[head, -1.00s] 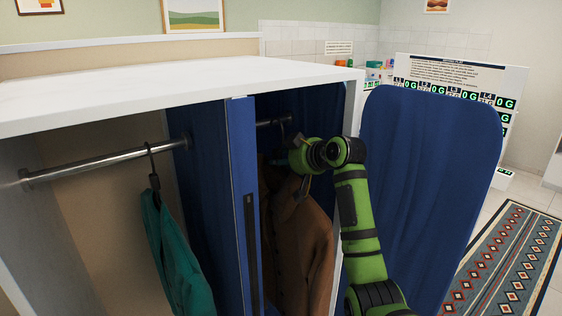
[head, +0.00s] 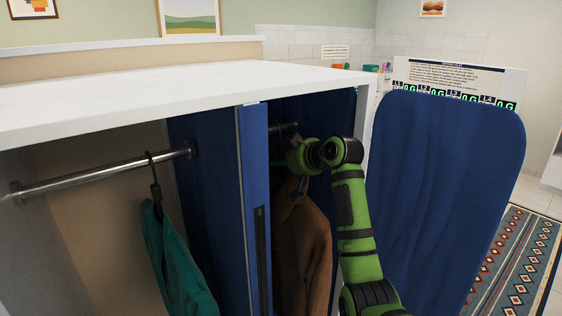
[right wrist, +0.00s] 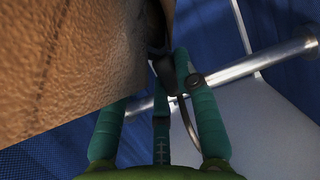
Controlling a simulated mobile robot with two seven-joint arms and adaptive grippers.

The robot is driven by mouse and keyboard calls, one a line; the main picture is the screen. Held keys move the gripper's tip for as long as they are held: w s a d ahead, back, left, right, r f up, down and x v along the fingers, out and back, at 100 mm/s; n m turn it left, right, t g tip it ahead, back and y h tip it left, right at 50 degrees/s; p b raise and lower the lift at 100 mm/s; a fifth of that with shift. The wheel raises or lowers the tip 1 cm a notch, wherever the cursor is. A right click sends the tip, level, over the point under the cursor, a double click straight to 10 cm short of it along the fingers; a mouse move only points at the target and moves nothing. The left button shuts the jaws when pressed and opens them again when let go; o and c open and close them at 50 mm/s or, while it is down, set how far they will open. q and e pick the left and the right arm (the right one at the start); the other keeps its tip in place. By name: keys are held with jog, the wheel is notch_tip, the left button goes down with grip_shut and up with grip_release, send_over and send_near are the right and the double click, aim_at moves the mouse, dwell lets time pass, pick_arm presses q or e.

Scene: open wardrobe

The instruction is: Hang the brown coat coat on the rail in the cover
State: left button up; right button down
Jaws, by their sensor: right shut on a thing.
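The brown coat (head: 308,250) hangs from my right gripper (head: 301,184) inside the blue-lined cover (head: 330,112), right of the blue partition. In the right wrist view, the coat (right wrist: 60,60) fills the upper left. The teal fingers of the right gripper (right wrist: 182,82) are shut on the dark hanger (right wrist: 166,73), near its top. The hanger's thin hook (right wrist: 188,122) curves close to the metal rail (right wrist: 255,62). I cannot tell whether it is over the rail. In the head view only a short piece of that rail (head: 285,128) shows. My left gripper is out of view.
A teal garment (head: 178,260) hangs on another rail (head: 100,173) in the left compartment. The blue partition edge (head: 254,200) stands close left of the coat. A blue flap or panel (head: 445,200) stands open at right. The white wardrobe top (head: 190,85) lies above.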

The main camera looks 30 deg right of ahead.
jog(key=shift+w+r, duration=0.25)
jog(key=shift+w, duration=0.05)
jog(key=shift+w+a+f+p, duration=0.15)
jog(key=shift+w+p, duration=0.15)
jog(key=shift+w, duration=1)
jog(key=shift+w+a+p, duration=0.2)
jog(key=shift+w+p, duration=0.8)
jog(key=shift+w, duration=1)
jog(key=shift+f, duration=0.1)
jog(key=shift+f+b, duration=0.85)
jog(key=shift+f, duration=0.45)
jog(key=shift+f, duration=0.55)
jog(key=c, duration=0.9)
grip_release()
jog(key=shift+s+a, duration=0.1)
jog(key=shift+s, duration=0.05)
